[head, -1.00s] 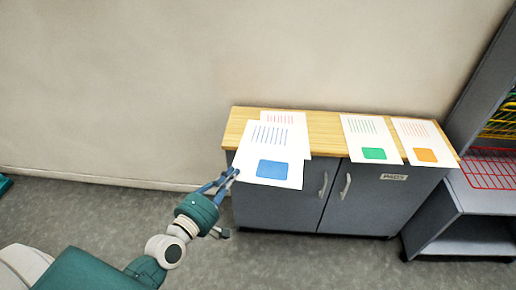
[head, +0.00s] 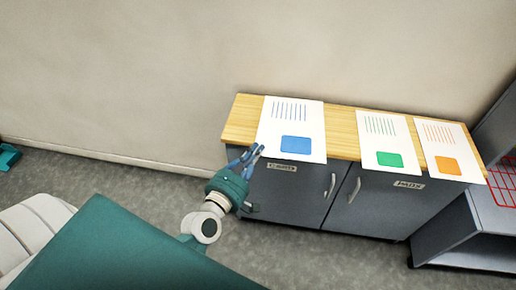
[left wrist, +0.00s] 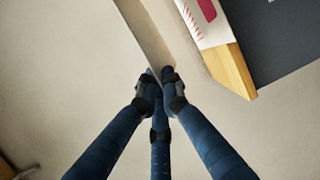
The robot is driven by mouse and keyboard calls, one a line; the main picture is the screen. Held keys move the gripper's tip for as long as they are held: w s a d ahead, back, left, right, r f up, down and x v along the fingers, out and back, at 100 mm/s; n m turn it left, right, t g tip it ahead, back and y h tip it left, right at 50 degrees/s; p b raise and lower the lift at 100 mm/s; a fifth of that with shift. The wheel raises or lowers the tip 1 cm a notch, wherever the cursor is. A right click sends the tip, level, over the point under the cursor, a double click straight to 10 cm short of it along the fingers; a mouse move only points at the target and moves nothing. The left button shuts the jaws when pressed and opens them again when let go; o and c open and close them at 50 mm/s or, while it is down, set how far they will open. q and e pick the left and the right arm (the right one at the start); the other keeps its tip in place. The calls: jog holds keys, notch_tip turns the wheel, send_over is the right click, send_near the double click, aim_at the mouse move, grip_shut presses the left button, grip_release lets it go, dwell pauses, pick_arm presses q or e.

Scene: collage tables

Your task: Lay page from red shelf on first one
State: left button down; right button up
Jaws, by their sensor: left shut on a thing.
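A white page with blue lines and a blue square (head: 307,116) is held by its left corner in my left gripper (head: 254,154). In the left wrist view this page (left wrist: 144,30) shows almost edge-on between the closed fingers (left wrist: 160,75). In the head view it appears over the left part of the cabinet's wooden top (head: 242,122). A page with red marks (left wrist: 207,20) lies on that top in the left wrist view; in the head view it is hidden behind the blue page. My right gripper is not in view.
A page with a green square (head: 382,127) and one with an orange square (head: 440,133) lie on the right of the top. A grey shelf unit with a red wire rack (head: 497,190) stands at the far right. The wall (head: 150,60) rises behind the cabinet.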

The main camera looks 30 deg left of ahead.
pick_arm(q)
jog(key=shift+w+a+f+b, duration=0.1)
jog(key=shift+w+f+b, duration=0.05)
jog(key=shift+f+b, duration=0.35)
jog(key=w+a+f+b, duration=0.2)
jog(key=w+f+b, duration=0.4)
jog(key=f+b, duration=0.2)
jog(key=shift+w+f, duration=0.25)
jog(key=shift+f, duration=0.3)
jog(key=c, duration=1.1)
grip_release()
jog(key=shift+f+b, duration=0.2)
jog(key=shift+b, duration=0.15)
jog(key=shift+f+b, duration=1.1)
jog(key=shift+f, duration=0.2)
